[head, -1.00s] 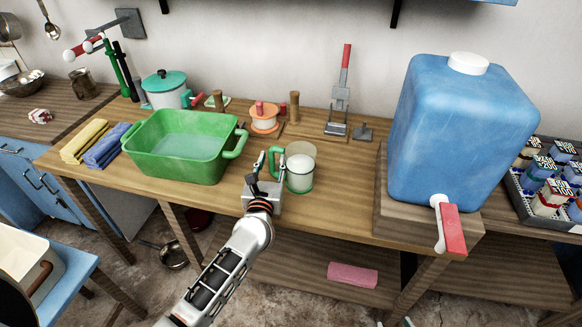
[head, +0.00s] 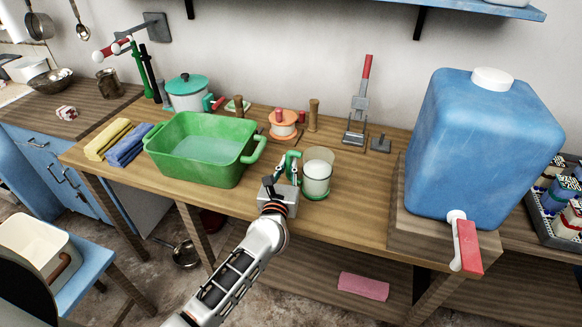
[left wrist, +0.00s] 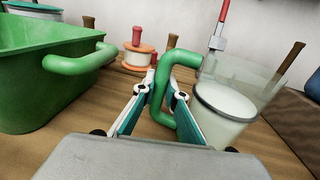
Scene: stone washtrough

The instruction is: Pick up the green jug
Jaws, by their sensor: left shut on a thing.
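The green jug (head: 317,178) stands upright on the wooden table, clear-walled with a green handle and green base ring. A whitish content fills its lower part. In the left wrist view the jug (left wrist: 228,110) is at the right, and its green handle (left wrist: 184,58) runs down between my fingers. My left gripper (head: 281,172) is shut on the handle, from the jug's left side; its fingertips also show in the left wrist view (left wrist: 166,95). The jug's base seems to rest on the table. My right gripper is not in view.
A green basin (head: 203,170) of water stands close at the left. An orange spool (head: 284,130) and wooden pegs are behind the jug. A big blue water container (head: 482,150) stands on a wooden block at the right. Some bare table (head: 350,220) lies in front.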

